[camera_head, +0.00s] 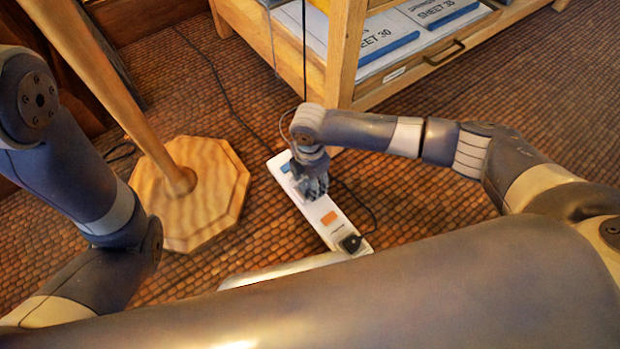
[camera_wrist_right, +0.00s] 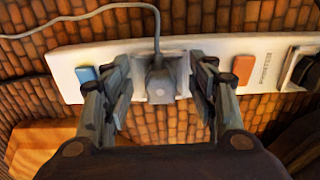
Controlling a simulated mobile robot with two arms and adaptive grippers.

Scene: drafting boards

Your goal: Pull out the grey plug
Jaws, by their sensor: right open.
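The grey plug (camera_wrist_right: 160,85) sits in a socket of the white power strip (camera_wrist_right: 212,44) on the floor, and a grey cord runs from it towards the top of the right wrist view. My right gripper (camera_wrist_right: 160,100) is open, with one finger on each side of the plug; I cannot tell whether they touch it. In the head view my right gripper (camera_head: 314,190) is over the middle of the strip (camera_head: 310,209) and hides the plug. A blue piece (camera_wrist_right: 86,74) and an orange piece (camera_wrist_right: 243,68) are on the strip. My left gripper is not in view.
A black plug (camera_head: 351,243) sits at the strip's near end, with a black cord. An octagonal wooden base with a post (camera_head: 215,190) stands left of the strip. A wooden drawer cabinet (camera_head: 342,60) stands behind. Several cords cross the brown floor.

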